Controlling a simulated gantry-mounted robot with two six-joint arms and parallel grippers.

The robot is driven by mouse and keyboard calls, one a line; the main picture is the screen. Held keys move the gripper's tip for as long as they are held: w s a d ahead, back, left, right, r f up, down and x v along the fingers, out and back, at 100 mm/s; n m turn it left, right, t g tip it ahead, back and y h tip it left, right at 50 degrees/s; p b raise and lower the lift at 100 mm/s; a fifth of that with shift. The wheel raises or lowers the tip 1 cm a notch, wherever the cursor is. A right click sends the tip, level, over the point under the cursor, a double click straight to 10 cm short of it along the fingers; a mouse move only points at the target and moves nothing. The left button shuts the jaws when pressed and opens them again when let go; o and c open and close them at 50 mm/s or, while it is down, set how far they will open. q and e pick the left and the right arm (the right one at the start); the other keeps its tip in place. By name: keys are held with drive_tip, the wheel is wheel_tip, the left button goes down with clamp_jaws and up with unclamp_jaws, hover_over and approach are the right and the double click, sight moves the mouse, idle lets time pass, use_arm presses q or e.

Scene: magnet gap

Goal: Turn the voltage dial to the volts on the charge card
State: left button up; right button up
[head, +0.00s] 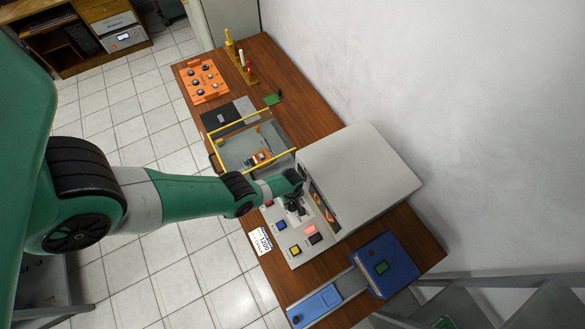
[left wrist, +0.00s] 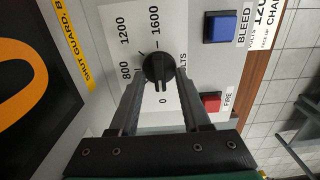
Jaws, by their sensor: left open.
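The black voltage dial (left wrist: 157,68) is on the pale panel in the left wrist view, with 0, 800, 1200 and 1600 printed around it. Its grip bar extends down towards the 0; I cannot clearly tell which end is the pointer. My left gripper (left wrist: 157,76) is open, one finger on each side of the dial; contact is not clear. In the head view my left gripper (head: 294,207) is over the control panel and hides the dial. The white charge card (head: 260,240) appears to read 1200 and lies beside the panel. My right gripper is not in view.
The grey cabinet (head: 360,170) rises behind the panel. A yellow-edged guard (head: 212,150), an orange tray (head: 203,82) and a blue box (head: 385,265) are on the bench.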

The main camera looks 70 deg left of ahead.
use_arm(q)
drive_tip(key=shift+c, duration=0.3)
clamp_jaws()
drive_tip(key=shift+m, duration=0.4)
drive_tip(key=m, duration=0.6)
drive_tip(key=shift+w, duration=0.1)
drive_tip(key=m, duration=0.6)
drive_tip(key=shift+w+m, duration=0.1)
drive_tip(key=shift+m, duration=0.2)
drive_tip(key=m, duration=0.7)
drive_tip(key=shift+d, duration=0.2)
drive_tip(key=m, duration=0.6)
drive_tip(key=shift+d, duration=0.1)
drive_tip(key=shift+m, duration=0.3)
